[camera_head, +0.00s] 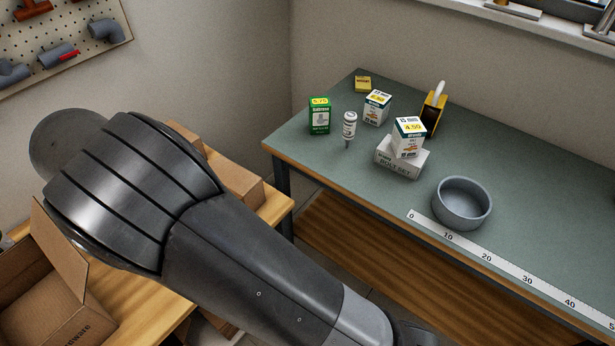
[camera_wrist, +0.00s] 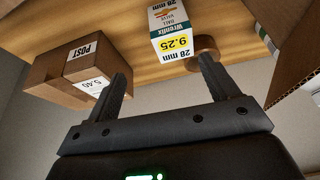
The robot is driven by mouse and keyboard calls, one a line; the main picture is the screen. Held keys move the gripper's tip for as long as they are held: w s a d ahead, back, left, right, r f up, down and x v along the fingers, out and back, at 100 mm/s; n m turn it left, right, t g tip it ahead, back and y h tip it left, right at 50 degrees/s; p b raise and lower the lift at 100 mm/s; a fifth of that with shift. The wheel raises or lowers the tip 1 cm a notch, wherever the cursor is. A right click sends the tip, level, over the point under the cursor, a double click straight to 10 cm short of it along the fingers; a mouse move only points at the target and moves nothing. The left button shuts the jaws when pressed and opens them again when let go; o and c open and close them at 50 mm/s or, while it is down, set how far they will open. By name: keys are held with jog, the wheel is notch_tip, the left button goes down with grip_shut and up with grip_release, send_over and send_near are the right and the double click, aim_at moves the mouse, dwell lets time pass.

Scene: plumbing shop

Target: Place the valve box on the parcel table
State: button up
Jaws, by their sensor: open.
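In the wrist view, a white valve box (camera_wrist: 172,32) with a yellow 9.25 price label and the words ball valve and 28 mm stands on a wooden surface (camera_wrist: 128,48). My gripper (camera_wrist: 163,75) is open and empty. The box appears beyond the gap between its fingers, nearer the right finger, and I see no contact. In the head view my arm crosses the lower left and my gripper is out of sight. The wooden table (camera_head: 165,306) at left, bearing cardboard boxes, may be the parcel table.
A brown carton (camera_wrist: 55,75) with a POST label is beside the left finger; a round brown object (camera_wrist: 205,44) is by the right finger. An open carton (camera_head: 55,290) stands at left. The green bench (camera_head: 330,165) holds small boxes, a bottle and a grey bowl (camera_head: 462,203).

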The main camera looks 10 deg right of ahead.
jog(key=w+d+r+m, duration=0.1)
jog(key=w+d+r, duration=0.1)
jog(key=d+r, duration=0.5)
jog(key=w+d+r+m, duration=0.2)
jog(key=w+d, duration=0.1)
jog(key=d, duration=0.8)
jog(key=s+d+r+m, duration=0.1)
jog(key=s+d+r, duration=0.15)
jog(key=d, duration=0.65)
jog(key=s+d+r+m, duration=0.1)
jog(key=d+r, duration=0.2)
jog(key=d, duration=0.5)
jog(key=s+d+f+m+t+h, duration=0.1)
jog(key=s+d+m+t+h, duration=0.1)
jog(key=s+d, duration=1.8)
jog(key=shift+s+d+m+h, duration=0.35)
jog(key=shift+d+m+h, duration=0.35)
jog(key=shift+d, duration=0.4)
